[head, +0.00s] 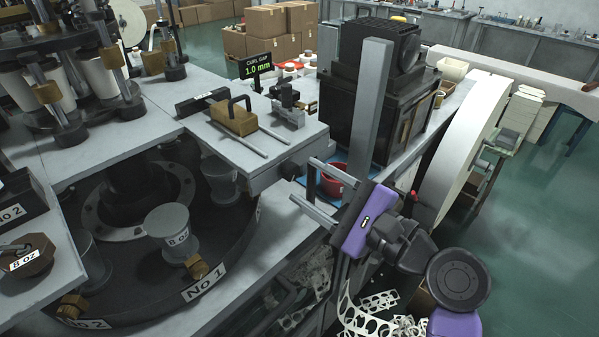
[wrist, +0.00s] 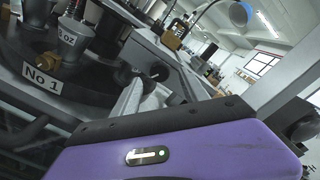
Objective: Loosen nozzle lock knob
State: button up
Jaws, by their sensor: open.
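A dark round knob (head: 291,170) sticks out from the front edge of the grey machine plate (head: 262,176); no label shows on it, but it is the knob nearest my gripper. In the wrist view a dark knob (wrist: 124,73) shows just beyond the fingers. My gripper (head: 304,181) is open and empty, its two pale fingers pointing at that edge. The fingertips are close to the knob, one above and one below it in the head view. I cannot tell whether they touch it. In the wrist view the purple gripper body (wrist: 185,150) fills the bottom.
A turntable (head: 190,292) labelled No 1 with a grey cup form (head: 168,229) lies left. A brass block with a handle (head: 235,116) sits on the plate, near a 1.0 mm display (head: 256,69). A grey upright post (head: 368,120) stands close behind my gripper. A red bowl (head: 334,178) is behind it.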

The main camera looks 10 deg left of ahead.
aim_at(294, 174)
jog(key=shift+x, duration=1.7)
grip_shut()
